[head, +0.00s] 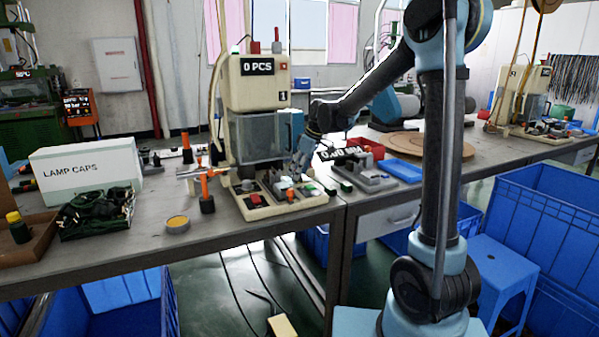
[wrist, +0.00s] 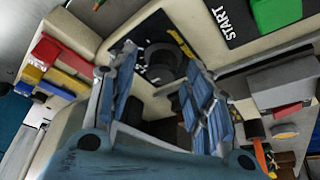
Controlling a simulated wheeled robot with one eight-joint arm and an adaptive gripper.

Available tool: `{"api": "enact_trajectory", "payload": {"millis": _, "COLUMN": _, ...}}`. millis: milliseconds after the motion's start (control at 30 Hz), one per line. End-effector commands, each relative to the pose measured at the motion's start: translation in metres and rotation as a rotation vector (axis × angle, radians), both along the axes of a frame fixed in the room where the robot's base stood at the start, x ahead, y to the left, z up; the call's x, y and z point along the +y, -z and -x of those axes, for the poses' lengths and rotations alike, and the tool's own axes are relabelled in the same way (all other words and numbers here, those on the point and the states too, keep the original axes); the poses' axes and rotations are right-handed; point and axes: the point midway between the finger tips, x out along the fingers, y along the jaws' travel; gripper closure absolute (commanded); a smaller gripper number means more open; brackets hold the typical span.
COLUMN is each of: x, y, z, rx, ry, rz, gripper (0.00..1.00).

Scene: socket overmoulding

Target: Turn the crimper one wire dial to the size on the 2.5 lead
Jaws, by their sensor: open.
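Crimper one (head: 257,85) is a beige bench machine with a "0 PCS" display and a "1" label. My gripper (head: 303,155) is at its front right, low over the machine's base. In the wrist view my gripper (wrist: 165,85) has its two blue-padded fingers apart. A dark round knob (wrist: 163,62), which looks like the wire dial, sits on a black plate with white marks, beyond and between the fingertips. I cannot tell whether the fingers touch it, and its setting is unreadable. I cannot make out the 2.5 lead or its size mark.
A green button (wrist: 275,12) beside a "START" label is near the knob. A box marked "LAMP CAPS" (head: 85,168) and a tray of dark parts (head: 97,213) stand left on the bench. A red bin (head: 367,147) and a blue tray (head: 404,170) lie right.

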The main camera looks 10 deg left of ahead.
Motion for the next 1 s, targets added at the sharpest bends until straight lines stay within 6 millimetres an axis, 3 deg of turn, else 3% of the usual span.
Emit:
{"api": "enact_trajectory", "payload": {"millis": 300, "x": 0.0007, "y": 0.0018, "z": -0.0001, "rx": 0.0, "ry": 0.0, "rz": 0.0, "gripper": 0.53}}
{"api": "enact_trajectory", "payload": {"millis": 500, "x": 0.0007, "y": 0.0016, "z": -0.0003, "rx": -0.001, "ry": 0.0, "rz": 0.0, "gripper": 0.97}}
{"api": "enact_trajectory", "payload": {"millis": 1000, "x": 0.0009, "y": 0.0012, "z": -0.0007, "rx": -0.003, "ry": 0.094, "rz": 0.0, "gripper": 0.97}}
